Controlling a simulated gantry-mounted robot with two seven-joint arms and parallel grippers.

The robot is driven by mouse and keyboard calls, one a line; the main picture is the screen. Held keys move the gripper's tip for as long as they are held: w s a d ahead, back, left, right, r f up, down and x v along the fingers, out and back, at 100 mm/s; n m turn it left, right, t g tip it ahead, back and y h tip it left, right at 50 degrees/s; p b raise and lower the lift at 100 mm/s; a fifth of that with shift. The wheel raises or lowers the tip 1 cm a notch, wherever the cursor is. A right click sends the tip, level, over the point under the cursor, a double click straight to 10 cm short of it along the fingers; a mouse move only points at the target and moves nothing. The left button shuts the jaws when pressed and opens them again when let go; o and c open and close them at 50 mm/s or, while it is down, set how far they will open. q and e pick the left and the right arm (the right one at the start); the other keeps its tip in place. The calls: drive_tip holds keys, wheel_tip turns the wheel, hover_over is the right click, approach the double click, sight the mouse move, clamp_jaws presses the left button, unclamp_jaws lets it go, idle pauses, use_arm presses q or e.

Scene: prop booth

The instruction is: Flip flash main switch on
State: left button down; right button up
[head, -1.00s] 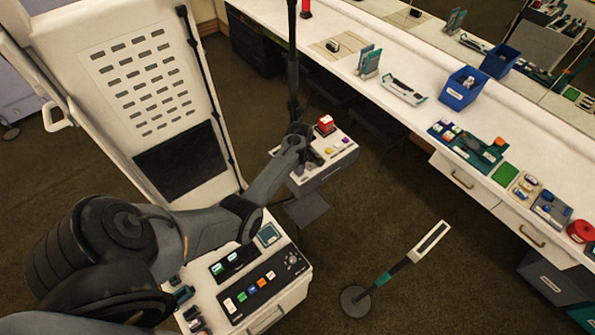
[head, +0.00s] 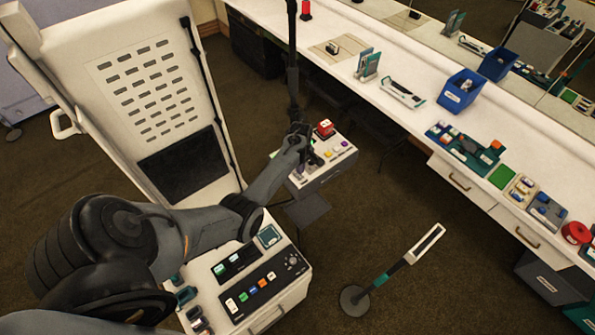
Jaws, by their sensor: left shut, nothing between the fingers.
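A white control box (head: 325,173) stands on a post in the middle of the head view. It carries a red block-shaped part (head: 325,128) at its back and small yellow, purple and white buttons (head: 342,147) on its top. I cannot tell which part is the flash main switch; my gripper hides the left part of the box top. My left gripper (head: 316,162) is shut and empty, reaching down over the left part of the box top. Whether its fingertips touch anything there is too small to tell. My right gripper is not in view.
A white cart with a panel of coloured buttons (head: 262,285) stands at the bottom, under my left arm. A long white counter (head: 400,120) with a blue bin (head: 459,93) runs along the right. A stand with a round base (head: 354,299) is on the open floor.

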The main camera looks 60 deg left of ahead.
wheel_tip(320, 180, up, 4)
drive_tip(key=p, duration=0.3)
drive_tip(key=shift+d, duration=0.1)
idle(0.4)
